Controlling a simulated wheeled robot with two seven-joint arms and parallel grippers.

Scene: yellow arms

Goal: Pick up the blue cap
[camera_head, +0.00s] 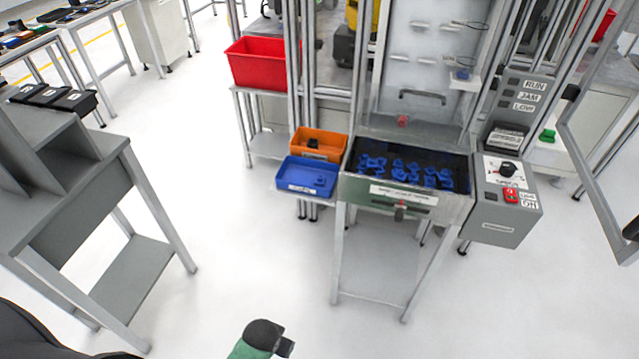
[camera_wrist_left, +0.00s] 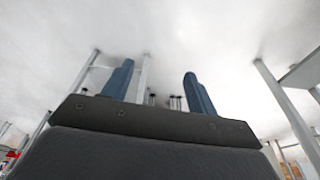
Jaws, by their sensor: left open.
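Several small blue caps (camera_head: 400,172) lie spread over the dark tray of the machine (camera_head: 362,190) in the head view. They are too small to tell apart clearly. A blue bin (camera_head: 291,184) stands left of the tray, with a small blue piece seeming to lie in it. My left gripper (camera_wrist_left: 158,85) shows in the left wrist view with its two blue-grey fingers wide apart and nothing between them. No cap shows in that view. The left gripper's fingers are not visible in the head view, and my right gripper is not in view.
An orange bin (camera_head: 318,137) sits behind the blue bin, and a red bin (camera_head: 258,62) stands further back. A control box (camera_head: 495,225) with a knob and red switch adjoins the tray's right. A grey bench (camera_head: 85,180) stands left. The floor between is clear.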

